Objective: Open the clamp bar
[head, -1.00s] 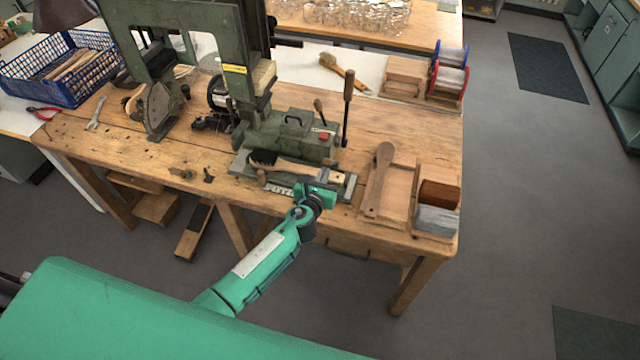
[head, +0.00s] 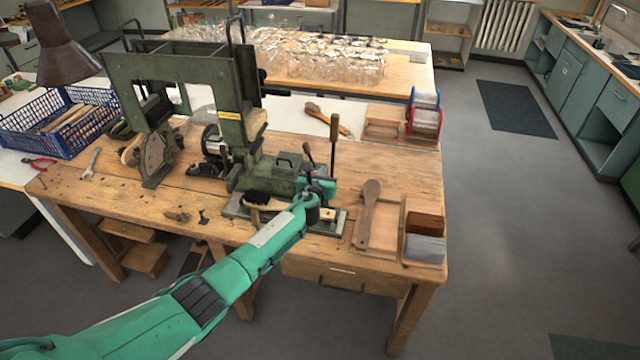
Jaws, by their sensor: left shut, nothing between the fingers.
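The green tufting machine (head: 236,110) stands on the wooden bench. At its base a brush with black bristles (head: 258,197) lies in the front fixture, its wooden handle pointing right. A tall lever with a wooden handle (head: 333,128) and a shorter lever (head: 308,150) rise at the right of the base. I cannot tell the clamp bar apart from the fixture parts. My left gripper (head: 316,178) is at the right end of the machine base, close by the levers. Its fingers are small and partly hidden by the hand; it is shut and empty. My right gripper is not in view.
A wooden paddle (head: 367,210) and a box with brown and grey blocks (head: 425,230) lie to the right. Red and blue spools (head: 425,112) stand at the bench's back right. A blue crate (head: 60,125) is at far left.

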